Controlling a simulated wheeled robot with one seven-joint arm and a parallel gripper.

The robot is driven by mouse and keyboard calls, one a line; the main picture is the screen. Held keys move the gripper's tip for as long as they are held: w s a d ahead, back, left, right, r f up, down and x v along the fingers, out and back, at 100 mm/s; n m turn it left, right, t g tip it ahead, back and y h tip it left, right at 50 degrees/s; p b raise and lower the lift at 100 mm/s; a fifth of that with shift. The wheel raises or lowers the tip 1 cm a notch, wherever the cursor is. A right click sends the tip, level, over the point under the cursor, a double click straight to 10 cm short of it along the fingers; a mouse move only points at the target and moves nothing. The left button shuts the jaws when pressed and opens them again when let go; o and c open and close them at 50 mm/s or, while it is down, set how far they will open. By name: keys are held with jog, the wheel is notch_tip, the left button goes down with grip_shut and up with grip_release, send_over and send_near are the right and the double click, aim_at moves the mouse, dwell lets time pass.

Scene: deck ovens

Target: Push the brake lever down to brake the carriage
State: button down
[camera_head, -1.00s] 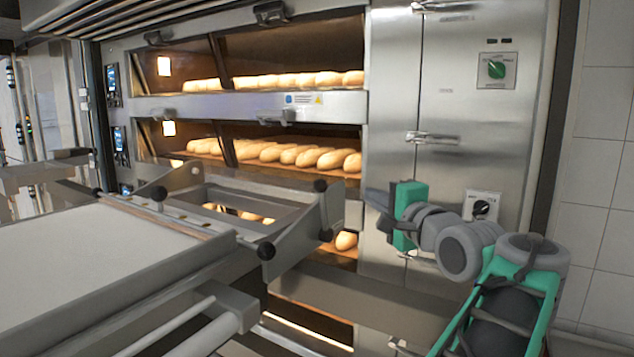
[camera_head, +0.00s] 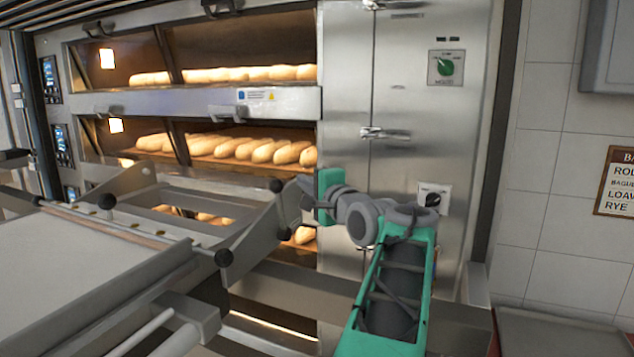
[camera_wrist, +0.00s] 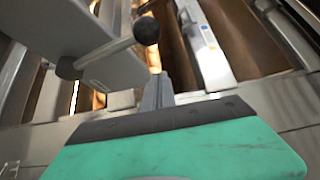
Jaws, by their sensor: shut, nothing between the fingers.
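The carriage (camera_head: 70,262) is a metal loader with a pale flat bed, at the left of the head view in front of the ovens. A lever rod (camera_wrist: 105,53) with a black ball knob (camera_wrist: 147,30) sticks out from a grey plate in the wrist view. It looks like the brake lever. In the head view, black knobs (camera_head: 276,186) sit on the carriage's right end plate; I cannot tell which belongs to this lever. My gripper (camera_wrist: 158,78) is shut and empty, its tips just below the knob in the picture. In the head view, my gripper (camera_head: 296,192) partly covers the end plate's right edge.
The deck ovens (camera_head: 205,104) with rows of loaves stand behind the carriage. A steel oven side panel (camera_head: 408,100) with a green dial is behind my arm. A tiled wall (camera_head: 545,160) and a low metal surface (camera_head: 560,335) lie at the right.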

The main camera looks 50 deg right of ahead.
aim_at(281, 211)
jog(key=a, duration=0.4)
jog(key=shift+w, duration=0.15)
jog(key=shift+f, duration=0.15)
